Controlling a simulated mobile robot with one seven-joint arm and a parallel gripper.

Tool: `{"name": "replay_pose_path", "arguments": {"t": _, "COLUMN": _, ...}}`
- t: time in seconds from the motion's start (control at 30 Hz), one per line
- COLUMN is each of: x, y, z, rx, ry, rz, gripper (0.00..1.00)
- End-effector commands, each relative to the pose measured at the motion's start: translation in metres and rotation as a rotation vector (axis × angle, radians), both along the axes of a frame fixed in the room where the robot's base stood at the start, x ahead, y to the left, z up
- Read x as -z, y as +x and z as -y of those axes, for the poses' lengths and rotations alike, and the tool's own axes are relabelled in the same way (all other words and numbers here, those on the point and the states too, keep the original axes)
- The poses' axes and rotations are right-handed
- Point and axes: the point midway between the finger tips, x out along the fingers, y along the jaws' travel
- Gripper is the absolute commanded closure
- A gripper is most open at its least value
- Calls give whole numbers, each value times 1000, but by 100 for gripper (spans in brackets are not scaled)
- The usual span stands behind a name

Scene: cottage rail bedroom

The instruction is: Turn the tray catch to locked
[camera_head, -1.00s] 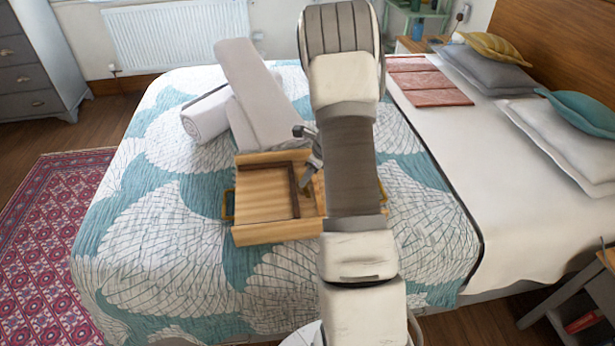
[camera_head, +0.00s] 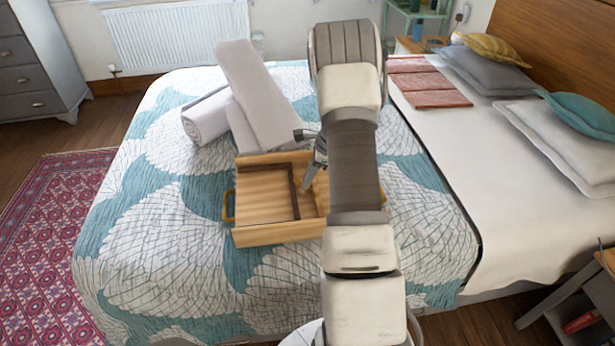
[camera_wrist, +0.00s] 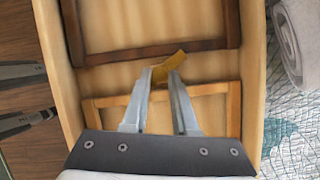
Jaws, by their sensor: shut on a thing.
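The wooden tray (camera_head: 272,236) lies on the bed with brass-coloured handles at its sides. In the wrist view, its pale wooden wall (camera_wrist: 256,70) surrounds a dark wooden frame (camera_wrist: 150,50) and a lighter frame (camera_wrist: 215,90). The catch (camera_wrist: 170,66) is a small golden piece at the bar between the two frames, lying at a slant. My gripper (camera_wrist: 161,76) is shut on the catch, one fingertip on each side. In the head view, my gripper (camera_head: 312,178) reaches into the tray, and my arm hides the tray's right part and the catch.
White rolled and folded towels (camera_head: 255,95) stand just behind the tray; a towel roll (camera_wrist: 292,40) also shows in the wrist view. The patterned quilt (camera_head: 150,240) is clear left and in front of the tray. Pillows (camera_head: 560,135) lie far right.

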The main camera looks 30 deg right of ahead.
Motion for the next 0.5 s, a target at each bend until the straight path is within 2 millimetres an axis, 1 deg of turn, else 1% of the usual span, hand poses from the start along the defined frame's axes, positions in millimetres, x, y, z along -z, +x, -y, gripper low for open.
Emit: {"name": "replay_pose_path", "arguments": {"t": 0.5, "x": 0, "y": 5, "z": 3, "rx": -491, "ry": 0, "rz": 1, "gripper": 100}}
